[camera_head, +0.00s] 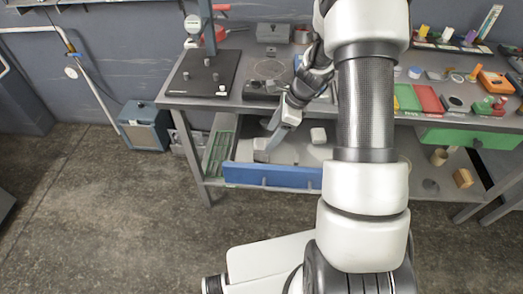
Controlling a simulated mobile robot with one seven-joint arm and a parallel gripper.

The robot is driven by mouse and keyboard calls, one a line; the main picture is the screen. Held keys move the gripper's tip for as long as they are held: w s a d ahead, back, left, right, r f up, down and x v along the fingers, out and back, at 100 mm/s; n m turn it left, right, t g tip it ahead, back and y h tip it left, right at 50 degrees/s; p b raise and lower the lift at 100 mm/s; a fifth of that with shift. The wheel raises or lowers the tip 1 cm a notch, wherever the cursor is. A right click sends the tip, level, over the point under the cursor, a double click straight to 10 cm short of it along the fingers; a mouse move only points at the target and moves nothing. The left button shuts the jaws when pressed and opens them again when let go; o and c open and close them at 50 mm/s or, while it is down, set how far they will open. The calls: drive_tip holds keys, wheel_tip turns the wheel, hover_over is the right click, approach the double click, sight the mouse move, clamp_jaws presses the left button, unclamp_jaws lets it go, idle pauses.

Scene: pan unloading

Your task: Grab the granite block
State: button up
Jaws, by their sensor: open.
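My gripper (276,131) hangs at the front edge of the workbench (240,103), left of my arm. It is open, and I see nothing held in it. I cannot tell for sure which thing is the granite block. A dark flat slab (190,82) with small knobs and an upright stand lies on the bench at the left, apart from my gripper and up-left of it. A grey box-like block (273,33) sits at the back of the bench. My arm hides the middle of the bench.
Red and green trays (428,98), an orange block (495,82) and several small parts crowd the bench's right side. A blue panel (270,176) fronts the lower shelf. A blue-grey box (145,125) stands on the floor at left. The floor in front is clear.

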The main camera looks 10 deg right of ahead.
sight(264, 144)
drive_tip(key=x, duration=0.6)
drive_tip(key=shift+a+f, duration=0.15)
drive_tip(key=shift+a, duration=0.1)
